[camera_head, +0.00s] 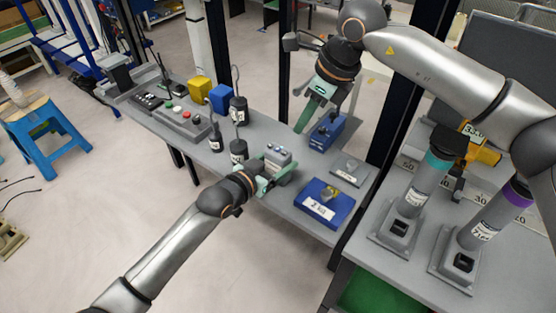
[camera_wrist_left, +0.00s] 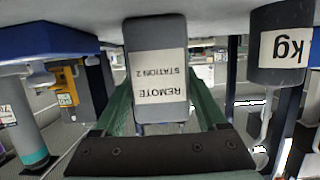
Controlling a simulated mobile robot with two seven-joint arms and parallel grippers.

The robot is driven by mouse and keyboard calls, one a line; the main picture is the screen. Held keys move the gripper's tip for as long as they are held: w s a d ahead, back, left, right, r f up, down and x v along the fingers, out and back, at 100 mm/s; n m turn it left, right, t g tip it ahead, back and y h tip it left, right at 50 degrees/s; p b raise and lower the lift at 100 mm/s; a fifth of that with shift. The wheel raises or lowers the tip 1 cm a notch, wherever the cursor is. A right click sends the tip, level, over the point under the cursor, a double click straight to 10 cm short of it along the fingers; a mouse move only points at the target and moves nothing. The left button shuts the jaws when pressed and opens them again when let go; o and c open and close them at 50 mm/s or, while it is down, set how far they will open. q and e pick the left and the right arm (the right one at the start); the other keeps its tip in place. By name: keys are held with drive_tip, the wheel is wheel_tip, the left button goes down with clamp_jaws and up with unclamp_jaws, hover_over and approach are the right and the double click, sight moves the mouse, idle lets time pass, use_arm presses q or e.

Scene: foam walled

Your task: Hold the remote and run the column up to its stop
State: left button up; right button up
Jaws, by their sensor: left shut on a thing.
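The remote (camera_head: 278,157) is a small grey box with buttons on top, near the front edge of the grey table. In the left wrist view the remote (camera_wrist_left: 158,77) bears a label reading "REMOTE STATION 2", upside down. My left gripper (camera_head: 272,172) is shut on it, with a green finger on each side. Two grey columns stand upright on square bases on the right table: one with a teal band (camera_head: 413,196), one with a purple band (camera_head: 487,227). Their labels are too small to read. My right gripper (camera_head: 312,108) hangs above the table's far side, green fingers pointing down; its opening is unclear.
A blue "2 kg" block (camera_head: 325,210), another blue block (camera_head: 326,132) and a grey plate (camera_head: 349,171) lie near the remote. Black weights (camera_head: 239,151), a button box (camera_head: 184,124) and yellow (camera_head: 200,89) and blue (camera_head: 221,98) blocks stand left. Dark posts rise behind.

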clamp_jaws()
idle(1.2)
